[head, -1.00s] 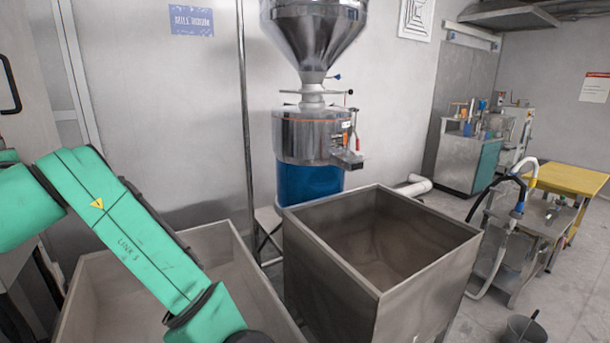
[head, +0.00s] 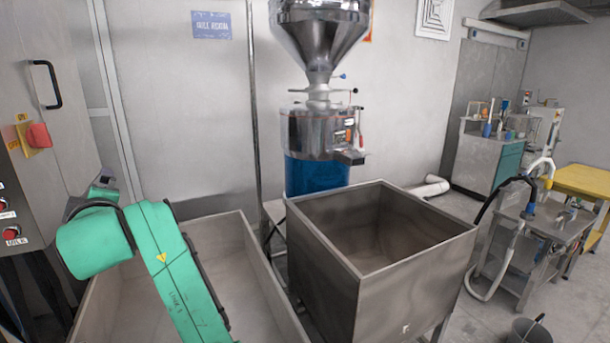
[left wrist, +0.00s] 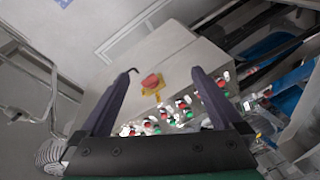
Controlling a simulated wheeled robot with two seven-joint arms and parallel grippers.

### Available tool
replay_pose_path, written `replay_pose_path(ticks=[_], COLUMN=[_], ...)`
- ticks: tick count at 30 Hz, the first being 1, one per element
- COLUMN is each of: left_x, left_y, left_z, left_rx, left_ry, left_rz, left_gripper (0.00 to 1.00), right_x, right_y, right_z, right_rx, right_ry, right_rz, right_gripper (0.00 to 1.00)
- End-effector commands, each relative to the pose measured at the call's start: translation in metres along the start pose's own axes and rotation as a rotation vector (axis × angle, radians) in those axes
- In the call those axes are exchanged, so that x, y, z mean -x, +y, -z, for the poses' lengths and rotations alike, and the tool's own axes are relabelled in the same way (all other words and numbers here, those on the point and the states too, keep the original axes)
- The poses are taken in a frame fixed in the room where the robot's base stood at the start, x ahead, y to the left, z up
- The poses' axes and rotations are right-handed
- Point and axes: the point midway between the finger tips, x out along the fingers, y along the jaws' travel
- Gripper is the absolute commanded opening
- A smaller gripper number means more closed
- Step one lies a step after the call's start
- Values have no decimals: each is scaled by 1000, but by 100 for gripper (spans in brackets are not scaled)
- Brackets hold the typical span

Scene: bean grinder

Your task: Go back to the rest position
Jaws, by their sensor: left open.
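Beyond the fingers is a grey control cabinet (left wrist: 180,60) with a red knob on a yellow plate (left wrist: 152,82) and several red, green and white buttons. My right gripper is in neither view.
The grinder (head: 318,135), with a steel hopper and blue base, stands at the back. A square metal bin (head: 420,270) is in front of it, beside the low bin (head: 250,265). The cabinet (head: 45,130) is at the far left. A cart (head: 545,225) and bucket (head: 525,332) are at right.

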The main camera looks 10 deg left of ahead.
Motion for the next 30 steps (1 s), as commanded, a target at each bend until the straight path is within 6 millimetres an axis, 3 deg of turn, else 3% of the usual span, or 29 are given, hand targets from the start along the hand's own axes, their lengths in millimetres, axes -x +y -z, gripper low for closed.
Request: replay_pose_path(ticks=[5,8,9,12,15,21,27,30], left_x=[4,18,30,67,106,177,244,233], left_y=[-45,-93,-119,-182,-235,-313,-371,-402], left_z=[-64,-121,-146,-196,-225,-249,-249,-276], left_rx=[-355,-651,-787,-1072,-1266,-1501,-1635,-1635], left_ry=[-167,-347,-443,-685,-892,-1225,-1516,-1518], left_rz=[5,-5,-15,-49,-90,-170,-252,-235], left_gripper=[100,100,100,100,100,100,100,100], right_x=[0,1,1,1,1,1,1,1], right_y=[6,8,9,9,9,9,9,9], right_z=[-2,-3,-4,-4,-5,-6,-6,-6], right_rx=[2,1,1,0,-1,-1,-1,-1], right_ry=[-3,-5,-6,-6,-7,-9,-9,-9], right_rz=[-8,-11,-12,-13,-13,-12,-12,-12], right_gripper=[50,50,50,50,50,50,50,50])
